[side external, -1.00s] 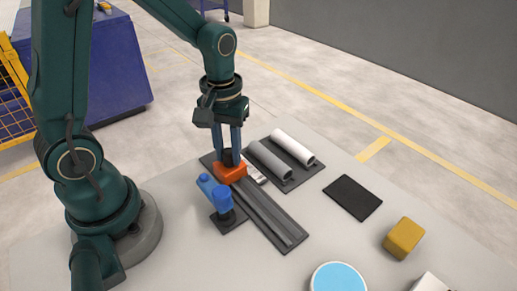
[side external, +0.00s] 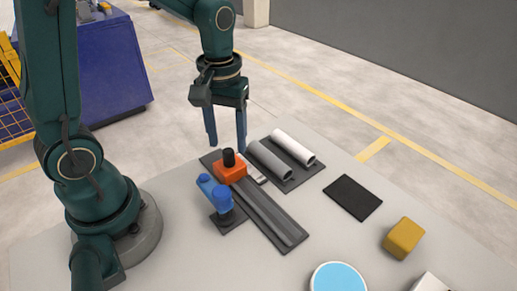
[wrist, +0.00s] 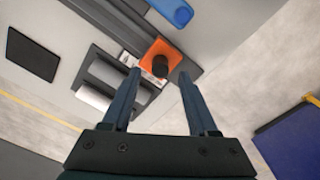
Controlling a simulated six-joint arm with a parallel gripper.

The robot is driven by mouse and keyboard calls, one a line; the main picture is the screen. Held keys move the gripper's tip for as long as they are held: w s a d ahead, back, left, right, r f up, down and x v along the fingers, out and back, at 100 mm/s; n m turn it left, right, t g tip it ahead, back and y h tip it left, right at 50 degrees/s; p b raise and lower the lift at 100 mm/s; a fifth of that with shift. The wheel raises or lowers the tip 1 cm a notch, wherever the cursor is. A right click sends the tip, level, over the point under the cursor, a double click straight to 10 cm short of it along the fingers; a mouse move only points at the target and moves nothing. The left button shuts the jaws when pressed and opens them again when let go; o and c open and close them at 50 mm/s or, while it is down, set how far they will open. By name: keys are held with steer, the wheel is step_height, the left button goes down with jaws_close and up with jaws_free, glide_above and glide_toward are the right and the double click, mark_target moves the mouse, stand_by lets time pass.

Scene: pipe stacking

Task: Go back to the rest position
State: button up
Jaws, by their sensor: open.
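My gripper (side external: 226,140) is open and empty, with its two fingers pointing down above the table. The fingers also show spread apart in the wrist view (wrist: 158,80). Below them, an orange block with a black knob (side external: 230,171) sits at the far end of a dark grey rail (side external: 268,215). The orange block also shows between and beyond the fingertips in the wrist view (wrist: 150,53). The fingers are apart from the knob, with a gap between them.
A blue fixture (side external: 215,193) stands beside the rail. A grey pipe (side external: 268,160) and a white pipe (side external: 293,146) lie on a dark rack to the right. A black pad (side external: 352,197), a yellow block (side external: 403,238) and a light blue disc (side external: 338,278) lie further right.

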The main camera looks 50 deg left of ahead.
steer(key=shift+r, duration=0.8)
steer(key=shift+w+d+r, duration=0.1)
steer(key=shift+r, duration=0.25)
steer(key=s+d+r+m+t, duration=0.3)
steer(key=s+r+m+t, duration=0.2)
steer(key=s, duration=0.3)
steer(key=shift+d+m+t, duration=0.15)
steer(key=shift+m+t, duration=0.15)
steer(key=shift+m, duration=0.6)
